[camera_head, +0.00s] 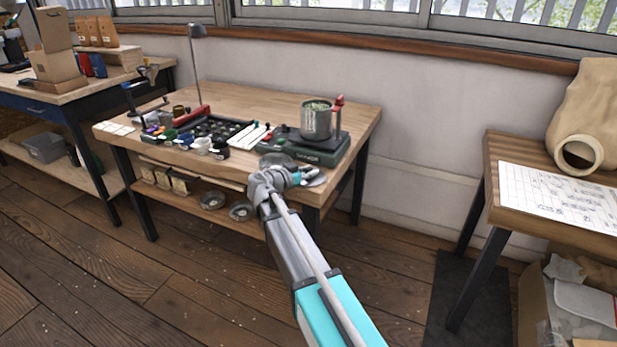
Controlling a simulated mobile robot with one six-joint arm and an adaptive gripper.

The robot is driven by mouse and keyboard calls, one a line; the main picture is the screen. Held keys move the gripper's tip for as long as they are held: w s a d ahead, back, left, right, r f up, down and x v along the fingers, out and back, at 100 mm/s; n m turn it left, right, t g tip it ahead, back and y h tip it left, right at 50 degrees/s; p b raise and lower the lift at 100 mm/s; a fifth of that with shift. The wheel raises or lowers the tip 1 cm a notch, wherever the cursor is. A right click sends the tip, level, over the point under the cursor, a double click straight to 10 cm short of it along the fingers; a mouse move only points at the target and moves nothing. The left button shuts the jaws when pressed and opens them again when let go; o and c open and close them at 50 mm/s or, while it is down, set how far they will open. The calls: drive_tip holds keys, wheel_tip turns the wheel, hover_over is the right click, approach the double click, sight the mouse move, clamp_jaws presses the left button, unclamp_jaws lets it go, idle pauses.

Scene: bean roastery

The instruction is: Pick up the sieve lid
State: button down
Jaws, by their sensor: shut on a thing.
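My gripper (300,178) is at the front right corner of the middle wooden bench (232,95). It is shut on a grey, round, flat piece, which I take to be the sieve lid (316,180). The lid shows just right of the fingers, partly hidden by them. I cannot tell whether it touches the bench top. Another dark round piece (275,159) shows just behind my gripper, partly covered by it.
A dark green device (320,155) holding a metal pot (316,122) stands behind my gripper. A black tray (215,132), small cups and a lamp (196,60) fill the bench's left. A side table (497,215) with a paper sheet (560,195) stands right.

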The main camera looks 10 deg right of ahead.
drive_tip(key=shift+r, duration=0.15)
wheel_tip(320, 180, up, 3)
drive_tip(key=p, duration=0.3)
drive_tip(key=s+r+p, duration=0.9)
drive_tip(key=s+p, duration=0.1)
drive_tip(key=s, duration=0.4)
drive_tip(key=shift+a+r, duration=0.35)
drive_tip(key=shift+a, duration=0.1)
idle(0.5)
